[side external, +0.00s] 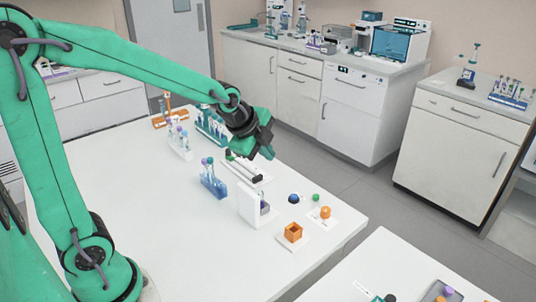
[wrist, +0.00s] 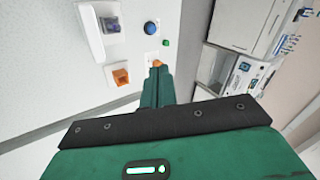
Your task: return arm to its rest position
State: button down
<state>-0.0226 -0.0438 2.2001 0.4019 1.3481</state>
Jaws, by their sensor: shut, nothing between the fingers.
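My arm reaches from the left over the white table (side external: 110,190) in the side external view. My gripper (side external: 268,150) hangs in the air above the table's far right part, pointing down and to the right. In the wrist view the green fingers of my gripper (wrist: 155,72) are together, with nothing seen between them. Its fingertips overlap the orange piece in that picture, but I cannot tell any contact there; in the side view they are well apart.
An orange open box (side external: 293,232), a blue dome (side external: 294,198), a green cap (side external: 316,197) and an orange piece (side external: 325,212) sit farther right. The table's left front is clear.

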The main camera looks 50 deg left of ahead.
jog(key=s+r+n, duration=0.2)
jog(key=s+n, duration=0.5)
jog(key=s, duration=0.3)
jog(key=s+d+r+n+g, duration=0.1)
jog(key=s+r+n, duration=0.2)
jog(key=s+n, duration=0.5)
jog(key=shift+s, duration=1.05)
